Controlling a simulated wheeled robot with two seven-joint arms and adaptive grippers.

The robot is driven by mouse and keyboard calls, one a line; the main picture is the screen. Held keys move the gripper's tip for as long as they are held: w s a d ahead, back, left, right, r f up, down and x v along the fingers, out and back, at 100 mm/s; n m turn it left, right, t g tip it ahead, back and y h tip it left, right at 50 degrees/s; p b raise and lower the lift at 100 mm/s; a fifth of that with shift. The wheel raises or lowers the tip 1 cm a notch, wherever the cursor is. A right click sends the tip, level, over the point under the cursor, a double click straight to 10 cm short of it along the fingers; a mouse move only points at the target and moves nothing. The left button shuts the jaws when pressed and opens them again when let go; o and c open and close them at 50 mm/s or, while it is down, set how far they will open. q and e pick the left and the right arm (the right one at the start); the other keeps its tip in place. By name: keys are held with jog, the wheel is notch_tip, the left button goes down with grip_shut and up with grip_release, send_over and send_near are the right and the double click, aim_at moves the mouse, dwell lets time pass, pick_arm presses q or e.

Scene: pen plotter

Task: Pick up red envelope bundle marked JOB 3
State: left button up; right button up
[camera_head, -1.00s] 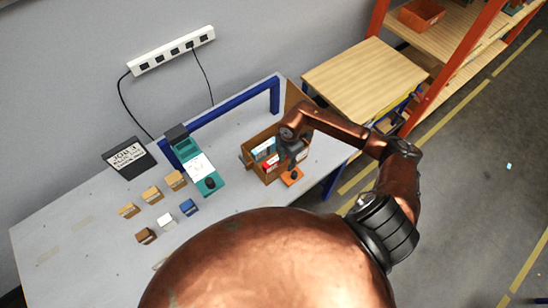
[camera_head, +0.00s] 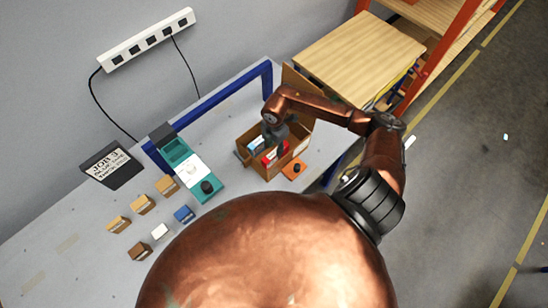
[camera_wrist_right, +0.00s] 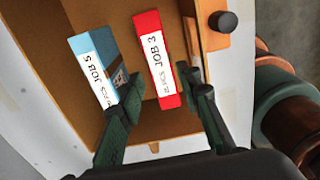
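The red envelope bundle labelled JOB 3 (camera_wrist_right: 155,62) stands in an open cardboard box (camera_head: 252,164), and it also shows in the head view (camera_head: 268,158). A blue bundle labelled JOB 5 (camera_wrist_right: 93,68) stands to its left in the same box. My right gripper (camera_wrist_right: 162,90) is open above the box. One dark finger is left of the red bundle's near end and overlaps the blue bundle in the picture. The other finger is to the right of the red bundle. I cannot tell whether either finger touches it. My left gripper is not in view.
An orange piece with a black knob (camera_head: 294,168) is beside the box's right side. A teal device (camera_head: 208,187), several small blocks and a JOB 3 sign (camera_head: 112,165) are to the left. A blue rail (camera_head: 220,95) runs behind. A wooden table (camera_head: 358,55) is at the back right.

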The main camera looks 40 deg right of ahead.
aim_at(276, 157)
jog(key=shift+s+f+b, duration=0.15)
jog(key=shift+f+b, duration=0.35)
jog(key=shift+f, duration=0.9)
jog(key=f, duration=0.4)
jog(key=f+p, duration=0.1)
jog(key=f, duration=0.1)
jog(key=shift+d+f, duration=0.25)
jog(key=shift+f, duration=0.1)
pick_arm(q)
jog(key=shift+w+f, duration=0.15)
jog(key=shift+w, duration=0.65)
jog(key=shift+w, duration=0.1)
pick_arm(e)
grip_shut()
